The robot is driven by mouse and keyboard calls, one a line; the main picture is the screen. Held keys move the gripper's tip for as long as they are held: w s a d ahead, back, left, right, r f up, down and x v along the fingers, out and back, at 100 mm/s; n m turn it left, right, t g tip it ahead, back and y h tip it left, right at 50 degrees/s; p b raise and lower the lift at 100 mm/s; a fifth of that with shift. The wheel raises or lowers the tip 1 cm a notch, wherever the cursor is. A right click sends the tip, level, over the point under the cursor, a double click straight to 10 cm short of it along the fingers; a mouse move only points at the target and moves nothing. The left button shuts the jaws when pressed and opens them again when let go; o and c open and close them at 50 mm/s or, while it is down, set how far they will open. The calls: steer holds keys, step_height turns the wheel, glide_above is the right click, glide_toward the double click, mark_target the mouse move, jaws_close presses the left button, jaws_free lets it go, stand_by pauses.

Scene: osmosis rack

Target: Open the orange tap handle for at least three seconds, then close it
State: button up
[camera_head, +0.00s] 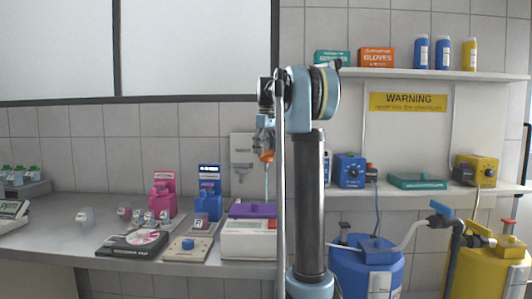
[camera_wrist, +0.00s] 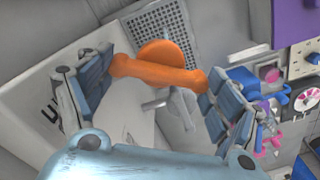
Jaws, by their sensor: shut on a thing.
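The orange tap handle (camera_wrist: 155,72) is a bar with rounded ends and a round orange part behind it. It spans the space between the two blue-grey fingers of my gripper (camera_wrist: 160,76) in the wrist view, with a finger at each end. My gripper is shut on it. A grey metal piece shows beneath the handle. In the head view my gripper (camera_head: 264,138) is by the wall, with a bit of the orange handle (camera_head: 267,156) just below it. A thin pale vertical streak runs down below the handle; I cannot tell if it is water.
A white device with a purple top (camera_head: 252,210) stands on the counter below my gripper. A shelf with a blue box (camera_head: 349,170) is at right, above a blue drum (camera_head: 368,268).

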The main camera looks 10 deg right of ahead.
steer(key=shift+d, duration=0.1)
steer(key=o, duration=1)
step_height(320, 180, up, 12)
steer(key=shift+w+f, duration=0.1)
stand_by(0.6)
